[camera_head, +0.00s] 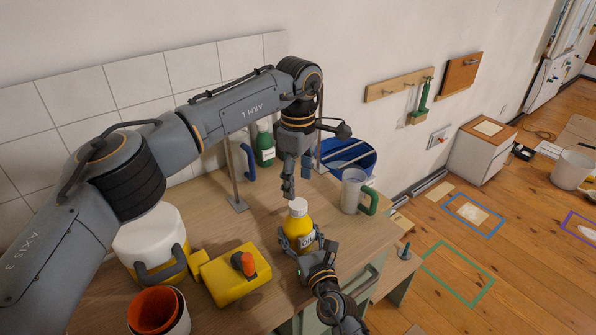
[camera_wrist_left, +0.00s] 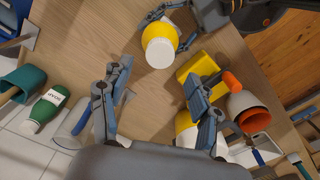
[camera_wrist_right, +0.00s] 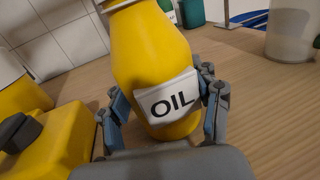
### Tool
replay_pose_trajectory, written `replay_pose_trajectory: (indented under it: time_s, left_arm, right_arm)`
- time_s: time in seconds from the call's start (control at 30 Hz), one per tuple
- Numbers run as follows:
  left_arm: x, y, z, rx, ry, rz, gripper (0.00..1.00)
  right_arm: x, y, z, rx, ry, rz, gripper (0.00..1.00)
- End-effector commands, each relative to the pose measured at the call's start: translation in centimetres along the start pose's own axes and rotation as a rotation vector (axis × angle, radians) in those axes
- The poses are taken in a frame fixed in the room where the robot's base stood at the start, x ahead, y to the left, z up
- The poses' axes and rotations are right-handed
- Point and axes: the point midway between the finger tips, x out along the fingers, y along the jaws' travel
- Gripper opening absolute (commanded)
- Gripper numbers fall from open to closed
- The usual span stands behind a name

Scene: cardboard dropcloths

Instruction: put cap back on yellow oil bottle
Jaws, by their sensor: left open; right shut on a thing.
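The yellow oil bottle (camera_head: 300,232) stands upright near the table's front edge, with a white cap (camera_head: 298,206) on its top. I cannot tell whether the cap is fully seated. My right gripper (camera_head: 307,246) is shut around the bottle's body; in the right wrist view, its fingers flank the bottle (camera_wrist_right: 150,60) and its OIL label. My left gripper (camera_head: 297,180) is open and empty, above and behind the bottle. In the left wrist view the white cap (camera_wrist_left: 160,53) lies beyond the fingertips, apart from them.
A yellow jug with an orange cap (camera_head: 235,275) lies left of the bottle. A white-and-yellow bucket (camera_head: 150,235) and orange cup (camera_head: 153,308) stand farther left. A green bottle (camera_head: 264,147), a green-handled mug (camera_head: 352,190) and a blue bucket (camera_head: 347,157) are behind. Bare wood surrounds the bottle's far side.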

Motion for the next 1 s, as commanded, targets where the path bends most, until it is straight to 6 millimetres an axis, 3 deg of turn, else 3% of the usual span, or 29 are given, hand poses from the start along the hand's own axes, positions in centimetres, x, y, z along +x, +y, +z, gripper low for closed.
replay_pose_trajectory:
  time_s: [1.0]
  left_arm:
    - [-1.5, 0.0, 0.0, -1.949, 0.000, -0.001, 0.62]
  right_arm:
    - [0.0, 0.0, -0.1, 0.000, 0.001, 0.000, 0.00]
